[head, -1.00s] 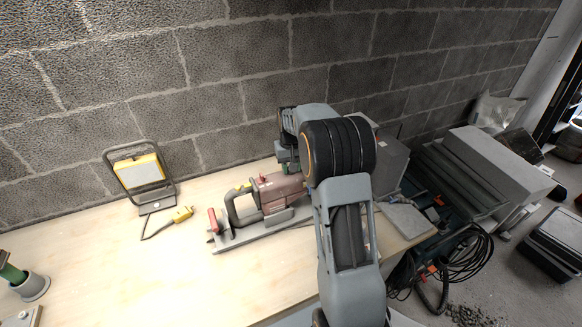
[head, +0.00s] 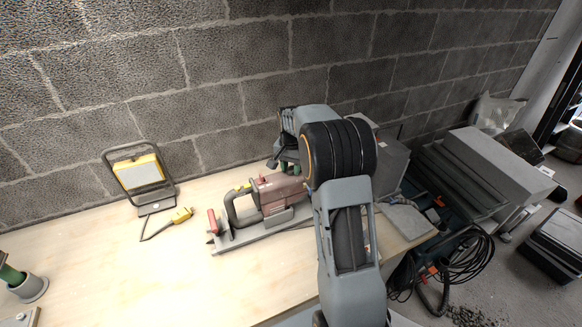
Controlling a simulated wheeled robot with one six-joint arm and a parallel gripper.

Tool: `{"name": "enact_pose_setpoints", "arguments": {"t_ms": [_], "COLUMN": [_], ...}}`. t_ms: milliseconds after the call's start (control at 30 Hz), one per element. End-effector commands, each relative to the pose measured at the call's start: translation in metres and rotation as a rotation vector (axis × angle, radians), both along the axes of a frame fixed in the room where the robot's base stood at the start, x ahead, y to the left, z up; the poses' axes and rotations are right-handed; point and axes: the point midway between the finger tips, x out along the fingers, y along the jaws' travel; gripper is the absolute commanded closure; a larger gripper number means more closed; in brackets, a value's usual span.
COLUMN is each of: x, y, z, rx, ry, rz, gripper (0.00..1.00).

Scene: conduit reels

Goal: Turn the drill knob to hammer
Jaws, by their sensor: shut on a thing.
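The red and grey drill (head: 277,190) lies in a grey cradle (head: 232,241) on the workbench, its dark loop handle to the left. A small red part (head: 262,181) stands on top of its body. My gripper (head: 287,172) is at the far side of the drill's body, behind it and partly hidden by my arm. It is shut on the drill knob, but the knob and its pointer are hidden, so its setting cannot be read.
A work lamp (head: 140,172) stands at the left by the block wall, with a yellow plug (head: 182,215) on its cable. A green-handled item (head: 12,275) sits in a grey cup at far left. The bench's front middle is clear. Grey boxes stand right.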

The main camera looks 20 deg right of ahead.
Motion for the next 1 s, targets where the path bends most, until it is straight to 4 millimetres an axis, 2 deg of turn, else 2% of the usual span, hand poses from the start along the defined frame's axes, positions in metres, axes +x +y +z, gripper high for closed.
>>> {"name": "enact_pose_setpoints", "arguments": {"t_ms": [467,500,700,767,1000], "x": [0.0002,0.0002,0.0001,0.0001,0.0001], "y": [0.0005,0.0005,0.0004,0.0003,0.0001], "z": [0.0005,0.0005,0.0003,0.0003,0.0008], "rx": [0.001,0.001,0.001,0.001,0.0], "ry": [-0.001,-0.001,-0.001,-0.001,0.0], "rz": [-0.013,-0.013,-0.012,-0.012,-0.012], "gripper": [0.9,0.65,0.46,0.41,0.41]}}
